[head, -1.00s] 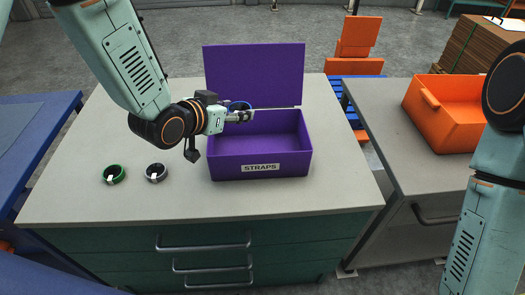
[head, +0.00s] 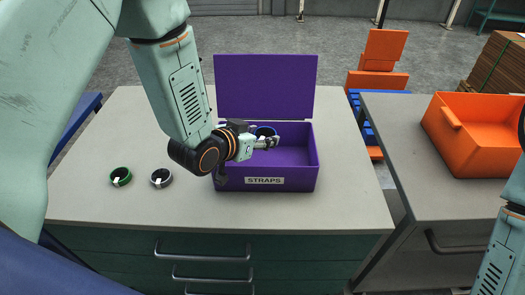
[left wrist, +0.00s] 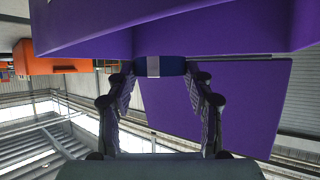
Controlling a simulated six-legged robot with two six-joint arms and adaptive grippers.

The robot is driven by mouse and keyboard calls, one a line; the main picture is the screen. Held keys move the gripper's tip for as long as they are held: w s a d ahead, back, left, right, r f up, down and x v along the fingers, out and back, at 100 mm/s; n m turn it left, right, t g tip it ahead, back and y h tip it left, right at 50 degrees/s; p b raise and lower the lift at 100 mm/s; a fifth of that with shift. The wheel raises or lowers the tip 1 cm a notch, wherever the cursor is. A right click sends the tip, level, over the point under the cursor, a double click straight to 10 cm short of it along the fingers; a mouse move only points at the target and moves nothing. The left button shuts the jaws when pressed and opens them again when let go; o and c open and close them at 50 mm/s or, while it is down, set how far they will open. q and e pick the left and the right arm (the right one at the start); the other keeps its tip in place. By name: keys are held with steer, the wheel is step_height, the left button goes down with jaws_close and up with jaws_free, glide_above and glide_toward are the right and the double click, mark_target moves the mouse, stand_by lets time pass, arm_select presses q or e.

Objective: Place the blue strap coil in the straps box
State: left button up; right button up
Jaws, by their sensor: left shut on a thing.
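The purple straps box (head: 303,184) stands on the table with its lid (head: 266,86) open and upright at the back and a "STRAPS" label in front. My left gripper (head: 271,141) is over the left part of the box opening, shut on the blue strap coil (head: 265,131). In the left wrist view the dark blue coil (left wrist: 147,66), with a pale tag, sits between the fingertips (left wrist: 160,75), close to the purple box (left wrist: 230,25). How far the coil is above the box floor I cannot tell. My right gripper is out of view.
A green coil (head: 120,176) and a dark coil with a white tag (head: 161,178) lie on the table (head: 110,210) left of the box. An orange bin (head: 480,165) stands on the side bench. The table's front is clear.

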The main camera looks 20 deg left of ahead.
arm_select(q)
steer(key=f, duration=0.3)
steer(key=shift+s+a, duration=0.2)
steer(key=shift+s, duration=0.15)
steer(key=shift+w+d+f+b, duration=0.15)
steer(key=shift+d+f+b, duration=0.2)
steer(key=shift+d, duration=0.1)
steer(key=shift+w+f, duration=0.1)
steer(key=shift+w, duration=0.05)
steer(key=shift+a+f, duration=0.1)
steer(key=shift+a, duration=0.3)
steer(key=shift+f, duration=0.1)
steer(key=shift+s+d, duration=0.25)
steer(key=shift+w+d+f, duration=0.1)
steer(key=shift+f, duration=0.1)
steer(key=shift+w+f+b, duration=0.15)
steer(key=shift+f+b, duration=0.1)
steer(key=shift+b, duration=0.05)
steer(key=o, duration=0.9)
steer(key=shift+s+a, duration=0.2)
steer(key=shift+a, duration=0.05)
steer(key=shift+o, duration=1.2)
steer(key=shift+d, duration=0.1)
steer(key=shift+r, duration=0.1)
